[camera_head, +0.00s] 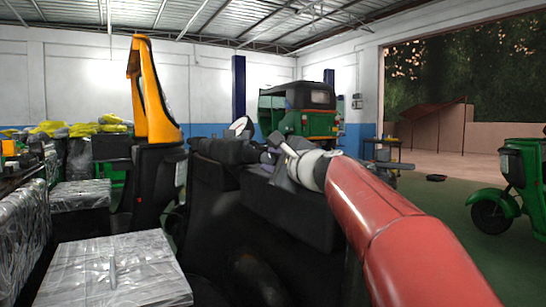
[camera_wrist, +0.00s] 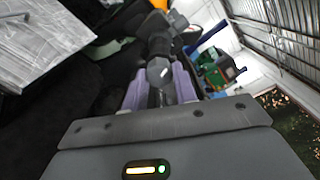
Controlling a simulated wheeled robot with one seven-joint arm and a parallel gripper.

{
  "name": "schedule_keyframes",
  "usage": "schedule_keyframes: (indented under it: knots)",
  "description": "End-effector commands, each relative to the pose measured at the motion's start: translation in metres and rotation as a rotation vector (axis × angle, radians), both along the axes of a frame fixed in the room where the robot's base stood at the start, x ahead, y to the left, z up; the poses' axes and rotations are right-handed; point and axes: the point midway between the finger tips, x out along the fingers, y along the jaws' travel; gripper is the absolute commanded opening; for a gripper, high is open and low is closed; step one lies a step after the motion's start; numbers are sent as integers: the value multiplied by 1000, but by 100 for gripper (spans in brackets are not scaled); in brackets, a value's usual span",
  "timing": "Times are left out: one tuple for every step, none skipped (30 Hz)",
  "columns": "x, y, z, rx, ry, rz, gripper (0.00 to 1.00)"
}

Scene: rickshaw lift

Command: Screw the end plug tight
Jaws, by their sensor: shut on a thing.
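In the wrist view, a dark grey hexagonal-headed piece, which looks like the end plug (camera_wrist: 159,71), sits between the lavender pads of my gripper (camera_wrist: 158,84). The pads close on both of its sides. A black cylindrical part (camera_wrist: 160,45) extends beyond it in line. In the head view, my gripper (camera_head: 268,158) is at the end of my red and white arm, at the top edge of a large black body (camera_head: 285,205). The plug cannot be made out there, and how far it is seated cannot be told.
Plastic-wrapped boxes (camera_head: 115,270) stand at lower left. A yellow upright part (camera_head: 150,95) rises left of the black body. A green rickshaw (camera_head: 302,112) is raised behind, and another green vehicle (camera_head: 515,180) stands at right. Open floor lies on the right.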

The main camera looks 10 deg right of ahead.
Motion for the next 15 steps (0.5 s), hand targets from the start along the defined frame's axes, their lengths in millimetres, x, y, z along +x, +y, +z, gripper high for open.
schedule_keyframes:
  knots:
    - [0, 0, 1, 35, 13, -1, 5]
    - [0, 0, 1, 56, 20, -1, 5]
    - [0, 0, 1, 85, 29, 0, 5]
    - [0, 0, 1, 104, 35, 0, 5]
    - [0, 0, 0, 123, 41, 0, 5]
    - [0, 0, 0, 147, 49, 0, 5]
    - [0, 0, 0, 164, 55, 0, 5]
    - [0, 0, 0, 179, 60, 0, 5]
    - [0, 0, 0, 199, 67, -1, 5]
    - [0, 0, -1, 212, 71, -1, 5]
    - [0, 0, -1, 223, 74, -1, 5]
    - [0, 0, -1, 238, 79, -1, 5]
    - [0, 0, -1, 248, 82, -1, 5]
    - [0, 0, -1, 255, 85, -1, 5]
    - [0, 0, -1, 266, 88, -1, 5]
